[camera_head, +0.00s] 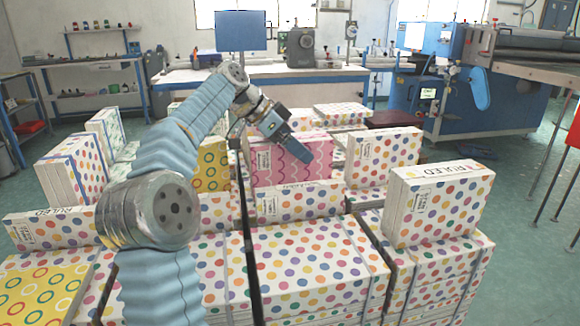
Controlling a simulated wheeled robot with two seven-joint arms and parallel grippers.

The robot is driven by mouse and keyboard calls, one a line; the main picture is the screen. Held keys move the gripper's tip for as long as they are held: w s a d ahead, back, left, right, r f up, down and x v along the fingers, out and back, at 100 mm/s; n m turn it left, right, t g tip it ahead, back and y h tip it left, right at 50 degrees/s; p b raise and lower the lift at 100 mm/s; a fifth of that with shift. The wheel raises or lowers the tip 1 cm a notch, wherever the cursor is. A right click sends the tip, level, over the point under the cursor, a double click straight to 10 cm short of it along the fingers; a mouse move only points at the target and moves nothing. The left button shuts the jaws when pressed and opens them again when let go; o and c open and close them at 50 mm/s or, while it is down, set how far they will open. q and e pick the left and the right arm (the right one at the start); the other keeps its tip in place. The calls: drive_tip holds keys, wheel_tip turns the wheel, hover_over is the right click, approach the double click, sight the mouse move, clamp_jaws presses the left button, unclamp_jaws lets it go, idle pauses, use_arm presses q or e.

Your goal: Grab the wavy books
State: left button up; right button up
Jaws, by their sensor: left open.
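The wavy books (268,172) are a pink stack with white wavy lines, standing upright among dotted books near the middle of the head view. My left arm comes in from the left and bends down over them. My left gripper (302,142) is open, in front of the upper part of the pink books and overlapping them in the picture. I cannot tell whether it touches them. The gripper and a thin dark bar hide part of the pink cover, and a dotted stack hides their lower edge. My right gripper is not in view.
Strapped stacks of dotted books (300,262) fill the foreground. A dotted stack (438,200) stands at the right, and yellow ringed books (211,170) are left of the pink ones. A workbench (262,76) and a blue machine (480,100) stand behind. Green floor (530,200) is clear at right.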

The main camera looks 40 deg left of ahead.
use_arm(q)
clamp_jaws()
drive_tip(key=shift+r, duration=0.15)
idle(0.4)
drive_tip(key=shift+r, duration=0.15)
